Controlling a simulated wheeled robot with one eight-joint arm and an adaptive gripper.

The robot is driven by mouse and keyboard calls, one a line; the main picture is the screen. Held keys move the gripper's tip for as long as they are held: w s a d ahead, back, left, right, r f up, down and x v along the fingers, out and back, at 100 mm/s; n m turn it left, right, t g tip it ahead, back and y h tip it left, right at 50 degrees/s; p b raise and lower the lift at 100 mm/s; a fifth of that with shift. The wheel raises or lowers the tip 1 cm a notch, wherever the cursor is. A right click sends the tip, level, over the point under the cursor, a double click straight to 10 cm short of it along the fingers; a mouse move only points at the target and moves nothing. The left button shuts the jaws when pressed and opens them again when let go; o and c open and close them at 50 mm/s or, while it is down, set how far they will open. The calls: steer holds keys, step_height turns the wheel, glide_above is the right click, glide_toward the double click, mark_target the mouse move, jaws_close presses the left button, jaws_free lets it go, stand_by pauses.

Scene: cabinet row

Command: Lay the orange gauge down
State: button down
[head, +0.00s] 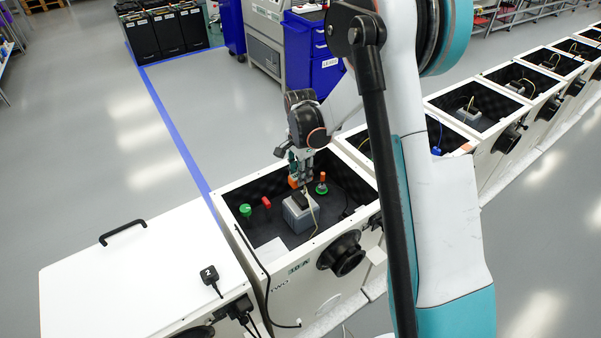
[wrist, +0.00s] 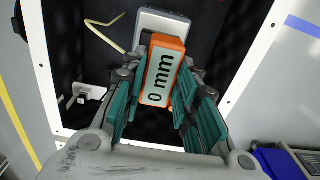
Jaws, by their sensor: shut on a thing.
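The orange gauge (wrist: 152,78) is a small orange block with a white face marked "0 mm" in the wrist view. It sits between the teal fingers of my gripper (wrist: 161,85), which is shut on it. In the head view my gripper (head: 302,172) points down into the open white cabinet, and the orange gauge (head: 293,182) shows at its fingertips. A grey box (head: 297,214) with a dark top stands close below it; it also shows behind the gauge in the wrist view (wrist: 165,22). I cannot tell whether the gauge touches anything below.
A green knob (head: 246,210), a red piece (head: 266,202) and an orange-topped piece (head: 322,187) stand on the dark cabinet floor. A yellowish cable (wrist: 108,40) runs beside the grey box. White cabinet walls (head: 235,242) surround this space. A closed white lid (head: 130,275) is at left.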

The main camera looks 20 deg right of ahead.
steer(key=shift+f+b, duration=3)
steer(key=shift+f, duration=0.7)
steer(key=shift+f, duration=0.3)
steer(key=c, duration=1.2)
jaws_free()
